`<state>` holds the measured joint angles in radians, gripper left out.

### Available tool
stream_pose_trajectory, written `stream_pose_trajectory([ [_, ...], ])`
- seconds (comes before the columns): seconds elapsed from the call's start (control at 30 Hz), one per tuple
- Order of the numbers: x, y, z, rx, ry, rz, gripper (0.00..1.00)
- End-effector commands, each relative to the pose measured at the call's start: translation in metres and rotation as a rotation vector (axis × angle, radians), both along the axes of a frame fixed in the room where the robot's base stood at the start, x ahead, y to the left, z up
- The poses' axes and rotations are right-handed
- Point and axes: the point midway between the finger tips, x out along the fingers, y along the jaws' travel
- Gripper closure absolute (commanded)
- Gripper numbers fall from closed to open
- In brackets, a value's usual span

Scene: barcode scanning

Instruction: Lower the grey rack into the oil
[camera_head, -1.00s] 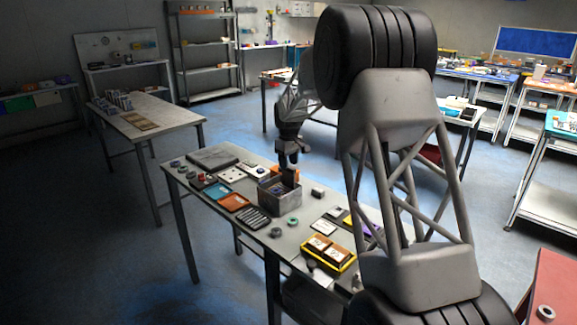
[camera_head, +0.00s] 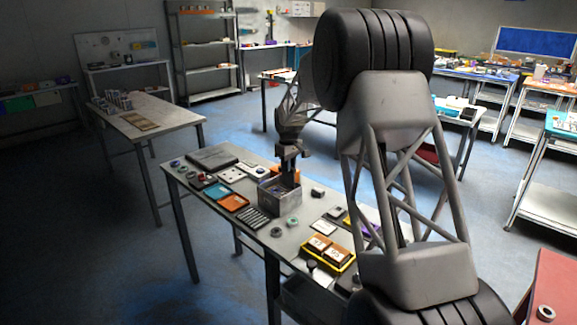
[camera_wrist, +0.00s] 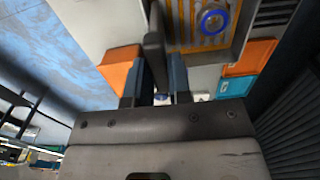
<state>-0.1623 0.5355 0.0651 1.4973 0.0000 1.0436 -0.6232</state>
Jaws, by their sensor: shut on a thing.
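My gripper (camera_head: 290,170) is shut on a dark upright bar (camera_wrist: 154,45), apparently the handle of the grey rack; it also shows in the wrist view (camera_wrist: 157,78). The rack's grey slats (camera_wrist: 184,24) show beside the bar, with orange between them, apparently the oil. A blue ring (camera_wrist: 215,21) lies over the slats. The rack is within the walls of an open grey metal tank (camera_head: 281,207) on the table. I cannot tell how deep the rack sits relative to the oil surface.
An orange block (camera_wrist: 121,68) stands close beside the tank. Orange and teal trays (camera_head: 234,202), a black slotted tray (camera_head: 251,218) and a yellow tray with brown boxes (camera_head: 328,253) share the table (camera_head: 200,177). Some bare tabletop shows between them.

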Motion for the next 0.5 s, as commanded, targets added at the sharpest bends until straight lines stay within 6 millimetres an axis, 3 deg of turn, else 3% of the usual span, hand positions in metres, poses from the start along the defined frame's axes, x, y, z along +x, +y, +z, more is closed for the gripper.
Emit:
stream_pose_trajectory([
  [0.13, 0.000, 0.000, -0.007, 0.000, 0.001, 0.000, 1.00],
  [0.3, 0.000, 0.000, -0.032, 0.000, 0.001, 0.000, 1.00],
  [0.5, 0.000, 0.000, -0.037, 0.000, 0.001, 0.000, 1.00],
])
